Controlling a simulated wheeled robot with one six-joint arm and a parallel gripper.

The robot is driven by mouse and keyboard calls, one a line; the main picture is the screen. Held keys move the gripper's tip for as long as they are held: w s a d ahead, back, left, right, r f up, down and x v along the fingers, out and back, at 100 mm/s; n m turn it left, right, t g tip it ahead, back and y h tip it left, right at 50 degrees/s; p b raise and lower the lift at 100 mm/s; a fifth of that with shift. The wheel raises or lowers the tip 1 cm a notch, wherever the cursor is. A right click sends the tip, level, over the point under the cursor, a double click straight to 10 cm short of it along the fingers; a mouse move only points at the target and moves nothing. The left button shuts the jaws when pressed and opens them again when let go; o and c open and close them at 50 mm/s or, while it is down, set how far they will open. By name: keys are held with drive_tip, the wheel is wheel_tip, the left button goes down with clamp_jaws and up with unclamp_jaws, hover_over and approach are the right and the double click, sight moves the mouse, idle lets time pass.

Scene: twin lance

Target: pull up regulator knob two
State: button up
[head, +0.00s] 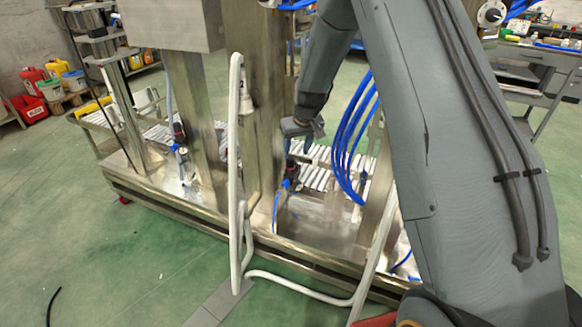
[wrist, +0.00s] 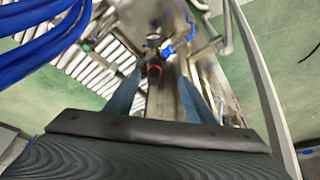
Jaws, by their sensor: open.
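A regulator with a black knob and a red ring (head: 291,170) stands low on the metal machine base, beside the central column marked 2. The same black knob shows in the wrist view (wrist: 154,70), between the tips of my two blue-grey fingers. My gripper (head: 305,145) is above the knob in the head view, with its fingers pointing down. It is open, with a gap between the fingers and the knob in the wrist view (wrist: 159,78). A second regulator (head: 180,135) with a similar dark knob stands farther left.
Blue hoses (head: 352,140) hang close to the right of my gripper and also cross the wrist view's upper left (wrist: 45,30). A white pipe (head: 235,170) rises in front of the machine. A slatted roller conveyor (head: 318,170) lies behind.

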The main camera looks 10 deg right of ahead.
hover_over(291, 161)
drive_tip(key=s, duration=0.3)
wheel_tip(291, 161, down, 4)
drive_tip(key=shift+t, duration=0.3)
drive_tip(key=shift+d+x, duration=0.2)
drive_tip(key=shift+x, duration=3.75)
drive_tip(key=shift+w, duration=0.15)
